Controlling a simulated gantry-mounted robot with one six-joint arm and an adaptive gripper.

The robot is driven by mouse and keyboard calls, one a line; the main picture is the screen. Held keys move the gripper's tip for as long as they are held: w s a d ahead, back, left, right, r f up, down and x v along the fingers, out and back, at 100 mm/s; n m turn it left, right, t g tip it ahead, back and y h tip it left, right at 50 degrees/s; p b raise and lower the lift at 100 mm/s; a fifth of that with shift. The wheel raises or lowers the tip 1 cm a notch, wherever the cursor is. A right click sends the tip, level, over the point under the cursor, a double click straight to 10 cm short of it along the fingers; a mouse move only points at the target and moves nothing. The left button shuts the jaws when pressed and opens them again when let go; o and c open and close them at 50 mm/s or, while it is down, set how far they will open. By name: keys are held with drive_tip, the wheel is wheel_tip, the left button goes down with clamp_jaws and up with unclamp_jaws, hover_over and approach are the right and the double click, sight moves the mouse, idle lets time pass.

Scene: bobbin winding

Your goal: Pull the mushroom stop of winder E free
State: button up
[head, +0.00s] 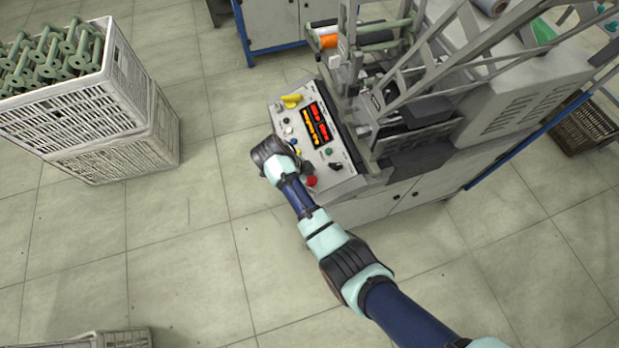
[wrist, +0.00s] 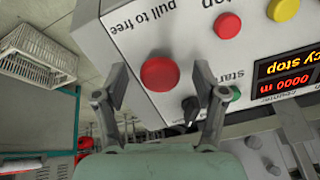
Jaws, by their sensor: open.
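The red mushroom stop (wrist: 160,74) is on the grey control panel (wrist: 185,40), with the lettering "pull to free" upside down beside it in the wrist view. In the head view, the red stop (head: 311,181) shows at the panel's lower corner, right beside my arm. My gripper (wrist: 161,88) is open, with one finger on each side of the stop in the wrist picture. The fingers look apart from it, and how far they stand from the panel is hard to tell. In the head view my wrist hides the fingers.
A black selector knob (wrist: 190,108) and a green start button (wrist: 234,93) sit close to the right finger. A flat red button (wrist: 228,25) and lit displays (wrist: 290,68) are farther along. A white crate (head: 60,110) of green bobbins stands left on open floor.

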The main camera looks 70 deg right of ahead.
drive_tip(key=p+v, duration=0.5)
drive_tip(key=v, duration=0.3)
drive_tip(key=shift+p, duration=0.35)
idle(0.4)
drive_tip(key=w+a+r+n+t+h, duration=0.1)
drive_tip(key=w+a+r+n+t, duration=0.4)
drive_tip(key=a+n, duration=0.3)
drive_tip(key=w+a+r+n+t, duration=0.3)
drive_tip(key=w+a+r+n, duration=0.2)
drive_tip(key=w+a+n, duration=0.3)
drive_tip(key=s+a+r+n+t+y+p, duration=0.35)
drive_tip(key=a+r+n+t, duration=0.55)
drive_tip(key=a+r+n, duration=0.95)
wheel_tip(320, 180, up, 37)
drive_tip(key=a+m+p, duration=0.2)
drive_tip(key=p, duration=3.4)
wheel_tip(320, 180, down, 57)
drive_tip(key=b, duration=5.7)
drive_tip(key=shift+f+b, duration=0.25)
drive_tip(key=shift+b, duration=0.1)
